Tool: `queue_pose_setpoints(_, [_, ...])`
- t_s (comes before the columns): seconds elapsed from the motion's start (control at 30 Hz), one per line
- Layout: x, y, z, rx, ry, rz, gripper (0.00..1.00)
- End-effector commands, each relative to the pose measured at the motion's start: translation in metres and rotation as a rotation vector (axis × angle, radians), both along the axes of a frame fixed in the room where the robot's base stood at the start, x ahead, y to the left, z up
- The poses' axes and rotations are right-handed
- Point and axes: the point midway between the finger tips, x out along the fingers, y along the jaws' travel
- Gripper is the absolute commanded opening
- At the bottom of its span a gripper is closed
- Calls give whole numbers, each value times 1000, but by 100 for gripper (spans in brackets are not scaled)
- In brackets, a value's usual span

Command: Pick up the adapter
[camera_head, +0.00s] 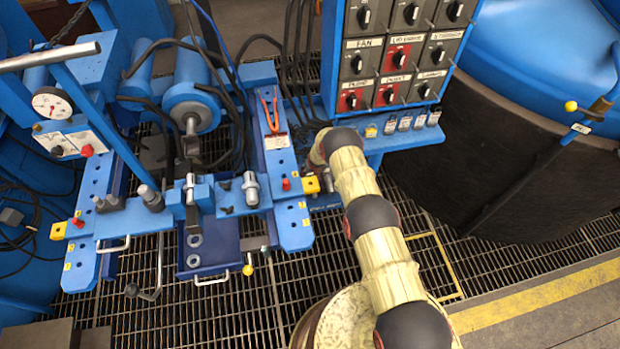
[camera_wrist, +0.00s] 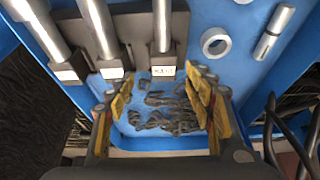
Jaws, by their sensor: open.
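I cannot tell for sure which part is the adapter. In the wrist view, three metal cylinders stand in a dark rack (camera_wrist: 142,27), with small labels at their near ends: a left cylinder (camera_wrist: 38,28), a middle cylinder (camera_wrist: 100,28) and a right cylinder (camera_wrist: 162,28). My gripper (camera_wrist: 155,98) is open and empty, its yellowish fingers spread apart below the rack. Between the fingers lies a dark, chain-like heap (camera_wrist: 165,112) on a blue surface. In the head view my gripper is not visible; the arm's far end is by the control panel.
A pale ring (camera_wrist: 215,42) and a metal pin (camera_wrist: 272,32) lie on the blue surface at upper right. Dark cables show at lower right. The head view shows a switch panel (camera_head: 398,50), a blue fixture (camera_head: 225,190) with metal parts, and a large drum (camera_head: 520,150) at right.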

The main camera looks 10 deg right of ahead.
Motion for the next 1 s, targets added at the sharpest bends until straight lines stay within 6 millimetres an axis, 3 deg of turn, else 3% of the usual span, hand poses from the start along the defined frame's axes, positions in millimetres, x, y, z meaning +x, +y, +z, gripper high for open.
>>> queue_pose_setpoints(0.47, [22, 6, -48, 0, -2, -2, 53])
queue_pose_setpoints(0.8, [24, 6, -49, 0, -2, -2, 52])
queue_pose_setpoints(1.0, [24, 6, -49, 0, -2, -2, 41])
